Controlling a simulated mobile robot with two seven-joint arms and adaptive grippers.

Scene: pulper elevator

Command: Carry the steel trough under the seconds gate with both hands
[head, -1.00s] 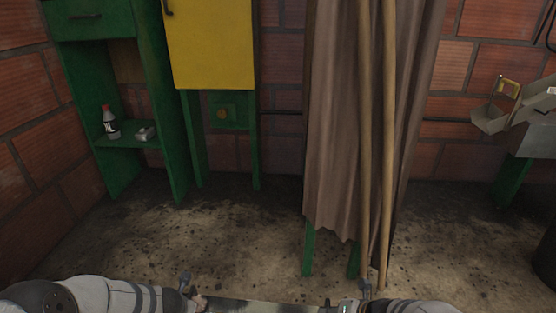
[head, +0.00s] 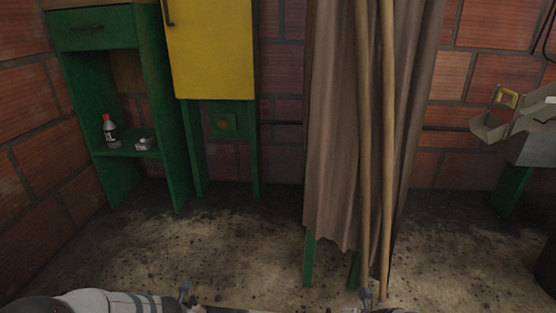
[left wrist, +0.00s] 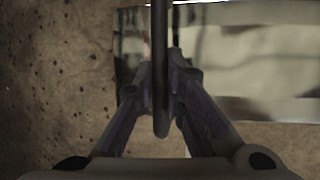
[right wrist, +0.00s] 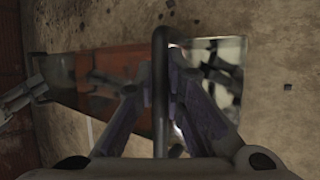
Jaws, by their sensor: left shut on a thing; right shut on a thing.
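The steel trough shows as a shiny, reflecting plate in the left wrist view (left wrist: 255,75) and the right wrist view (right wrist: 95,85). In the head view only a thin strip of it (head: 250,311) shows at the bottom edge. My left gripper (left wrist: 161,95) is shut on a dark bar handle at one end of it. My right gripper (right wrist: 160,85) is shut on a similar bar at the other end. The trough is over the floor. A grey metal chute (head: 490,128) with a yellow-handled piece (head: 506,97) is at the far right; I cannot tell whether this is the seconds gate.
A green shelf unit (head: 165,120) holds a bottle (head: 110,132) at the left. A yellow cabinet (head: 212,50) stands beside it. A brown curtain (head: 335,130) and two wooden poles (head: 388,150) stand in the middle. The stained floor (head: 220,250) before them is clear.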

